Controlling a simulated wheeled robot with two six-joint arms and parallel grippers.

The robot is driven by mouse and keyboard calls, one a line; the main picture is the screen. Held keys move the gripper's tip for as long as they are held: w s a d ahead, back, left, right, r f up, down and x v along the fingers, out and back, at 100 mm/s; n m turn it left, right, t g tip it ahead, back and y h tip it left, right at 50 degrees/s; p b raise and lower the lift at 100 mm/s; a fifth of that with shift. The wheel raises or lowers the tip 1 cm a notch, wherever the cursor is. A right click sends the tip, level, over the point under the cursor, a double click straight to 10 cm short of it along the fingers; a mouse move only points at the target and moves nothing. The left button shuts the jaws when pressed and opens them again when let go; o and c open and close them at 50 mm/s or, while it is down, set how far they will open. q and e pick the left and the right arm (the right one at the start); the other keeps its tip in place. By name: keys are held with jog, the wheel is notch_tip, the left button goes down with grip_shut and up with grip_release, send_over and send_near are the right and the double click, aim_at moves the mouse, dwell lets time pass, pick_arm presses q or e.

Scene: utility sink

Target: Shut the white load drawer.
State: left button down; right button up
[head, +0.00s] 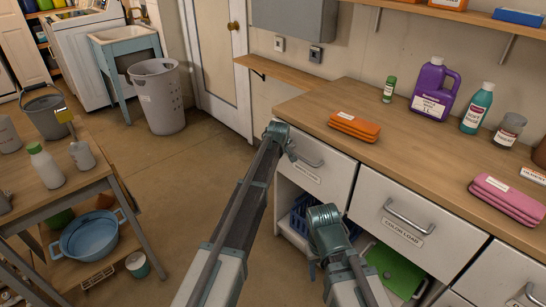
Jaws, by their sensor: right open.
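The white load drawer (326,173) is the left drawer under the wooden counter, with a white front, a bar handle (309,158) and a small label too blurred to read surely. Its front looks about level with the drawer to its right; I cannot tell whether a small gap remains. My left gripper (290,152) is at the drawer's upper left corner, by the left end of the handle; its fingers are too small and covered to read. My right gripper (312,266) is lower, in front of the open shelf below the drawer, open and apart from the drawer front.
The color load drawer (420,215) is to the right. Below are a blue basket (300,214) and a green item (394,270). Orange cloths (354,126) and bottles stand on the counter. A table (70,190) is at left; the floor between is clear.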

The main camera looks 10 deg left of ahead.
pick_arm(q)
jog(key=shift+w+d+r, duration=0.1)
jog(key=shift+w+d, duration=0.4)
jog(key=shift+w, duration=0.15)
jog(key=shift+w+d, duration=0.1)
jog(key=s+a+r+p, duration=0.3)
jog(key=s+r+p, duration=0.5)
jog(key=s, duration=0.1)
jog(key=shift+s, duration=0.4)
jog(key=shift+s+d+f, duration=0.1)
